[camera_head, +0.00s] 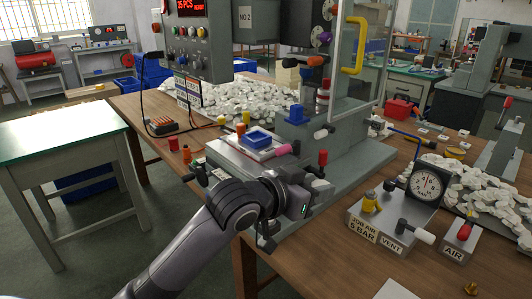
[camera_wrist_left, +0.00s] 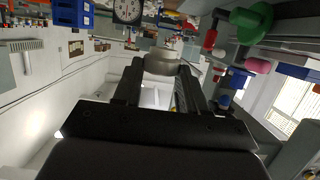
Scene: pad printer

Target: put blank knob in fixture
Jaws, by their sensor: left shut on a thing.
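My left gripper (camera_head: 300,196) is in front of the pad printer's base in the head view; its fingertips are hard to make out there. In the left wrist view, the two dark fingers (camera_wrist_left: 160,72) are shut on a pale grey, rounded knob (camera_wrist_left: 161,62), seen from its side at the fingertips. In the head view I cannot make out the held knob clearly. A blue block, apparently the fixture (camera_head: 257,138), sits on the printer's light plate, beyond and left of my gripper. My right gripper is not in view.
The grey pad printer (camera_head: 345,160) stands on a wooden table, with a pink cylinder (camera_head: 275,152) and red-topped lever (camera_head: 322,157) close to my gripper. White-part piles (camera_head: 225,98) lie behind and at right. A gauge box (camera_head: 428,185) and air valve (camera_head: 460,238) stand right.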

